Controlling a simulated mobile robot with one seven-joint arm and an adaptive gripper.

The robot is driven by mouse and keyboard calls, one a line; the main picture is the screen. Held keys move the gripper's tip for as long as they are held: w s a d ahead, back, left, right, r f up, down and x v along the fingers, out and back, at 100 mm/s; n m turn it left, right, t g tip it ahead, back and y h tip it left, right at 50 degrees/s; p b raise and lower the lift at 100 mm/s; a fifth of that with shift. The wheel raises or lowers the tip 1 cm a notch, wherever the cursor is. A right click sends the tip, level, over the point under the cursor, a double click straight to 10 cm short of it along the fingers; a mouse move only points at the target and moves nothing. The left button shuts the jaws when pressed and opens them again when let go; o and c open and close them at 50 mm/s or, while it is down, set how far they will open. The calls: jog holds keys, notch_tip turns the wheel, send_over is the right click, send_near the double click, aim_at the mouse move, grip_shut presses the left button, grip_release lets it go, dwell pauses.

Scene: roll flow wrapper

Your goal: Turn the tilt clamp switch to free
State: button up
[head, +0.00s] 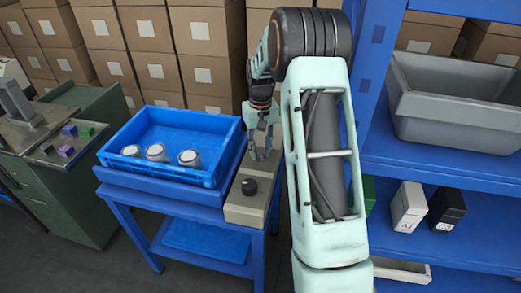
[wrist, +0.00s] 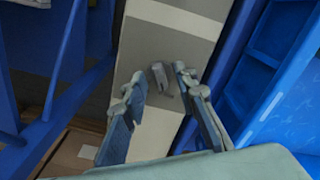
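A narrow beige control box (head: 245,209) stands at the right end of the blue table, with a round black knob (head: 249,187) on its near part. My gripper (head: 261,153) points down over the farther part of the box. In the wrist view, a small grey lever (wrist: 160,75) stands on the grey face of the box (wrist: 150,45). The two fingers of my gripper (wrist: 158,88) are apart, with the lever seen between their tips. I cannot tell whether they touch it. No label is readable, so which control is the tilt clamp switch is unclear.
A blue crate (head: 129,131) with several white-topped cups stands left of the box. A blue shelf (head: 440,172) with a grey bin (head: 450,128) is on the right. A green cabinet (head: 60,190) stands at the left, and stacked cartons (head: 145,35) fill the back.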

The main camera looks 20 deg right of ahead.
aim_at(261, 153)
notch_tip(261, 153, up, 12)
dwell(0.6)
jog(key=shift+r, duration=0.1)
